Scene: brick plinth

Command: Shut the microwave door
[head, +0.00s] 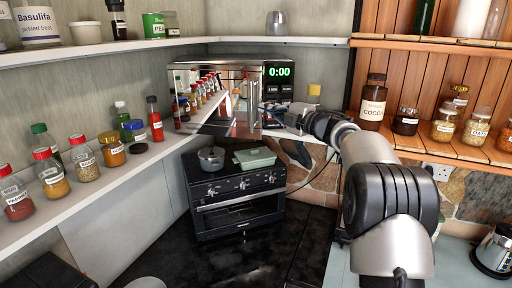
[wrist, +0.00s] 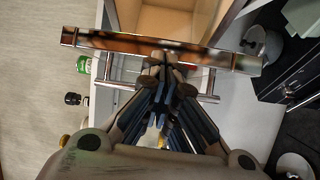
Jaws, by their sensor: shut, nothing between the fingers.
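The microwave (head: 279,92) stands on the corner shelf with its display lit at 0:00. Its dark glossy door (head: 217,112) reflects the spice jars, and a vertical metal handle (head: 254,100) shows near my gripper. In the wrist view the door (wrist: 90,39) is seen nearly edge-on, with the handle (wrist: 112,84) along its outer side. A tan interior (wrist: 180,20) shows beyond the door, so it stands open. My gripper (head: 266,107) is shut and empty, in front of the microwave. In the wrist view its fingertips (wrist: 165,60) overlap the door; I cannot tell whether they touch.
A shelf (head: 130,168) with several spice jars runs along the left. A black toaster oven (head: 238,205) stands below, with a pot (head: 211,158) and a green dish (head: 254,157) on top. Jars, including a cocoa jar (head: 373,103), line the right shelf.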

